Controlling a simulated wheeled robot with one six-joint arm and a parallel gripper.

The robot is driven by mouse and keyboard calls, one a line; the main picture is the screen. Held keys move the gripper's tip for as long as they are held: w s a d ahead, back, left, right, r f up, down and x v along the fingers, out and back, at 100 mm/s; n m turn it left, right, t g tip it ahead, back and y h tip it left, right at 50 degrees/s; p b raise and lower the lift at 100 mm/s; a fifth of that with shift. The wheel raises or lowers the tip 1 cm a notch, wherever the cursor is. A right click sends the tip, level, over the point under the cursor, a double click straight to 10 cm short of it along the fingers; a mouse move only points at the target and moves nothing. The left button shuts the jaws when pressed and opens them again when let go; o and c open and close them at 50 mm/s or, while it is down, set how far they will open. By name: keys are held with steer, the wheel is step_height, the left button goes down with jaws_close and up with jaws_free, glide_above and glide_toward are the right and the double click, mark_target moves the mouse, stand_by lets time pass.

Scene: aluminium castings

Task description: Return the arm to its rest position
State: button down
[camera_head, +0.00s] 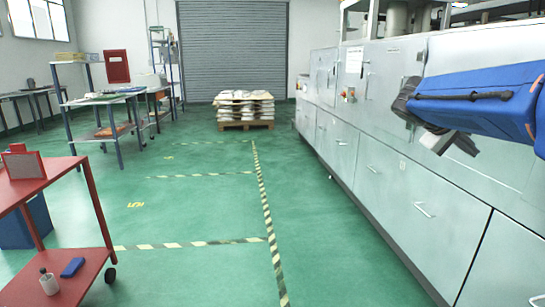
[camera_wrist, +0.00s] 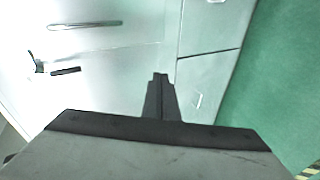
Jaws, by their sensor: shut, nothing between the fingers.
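My blue arm (camera_head: 480,100) reaches in from the right edge in the head view, in front of the light-coloured machine cabinets. In the wrist view my gripper (camera_wrist: 160,77) points away from the camera with its dark fingers together and nothing between them. Its fingertips are not clearly seen in the head view. The fingers appear apart from the cabinet fronts (camera_wrist: 110,80) behind them.
The long row of cabinets (camera_head: 385,180) lines the right side. A red cart (camera_head: 85,270) stands at the lower left. Work tables (camera_head: 105,100) and a loaded pallet (camera_head: 243,124) are farther back. The green floor (camera_head: 200,205) between is clear, with striped tape lines.

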steer(key=s+a+f+t+y, duration=0.2)
steer(key=s+a+f+y, duration=0.9)
steer(key=s+a+f, duration=1.3)
steer(key=a+f, duration=0.2)
steer(key=a, duration=0.1)
steer(key=shift+s+y, duration=0.2)
steer(key=shift+y, duration=0.2)
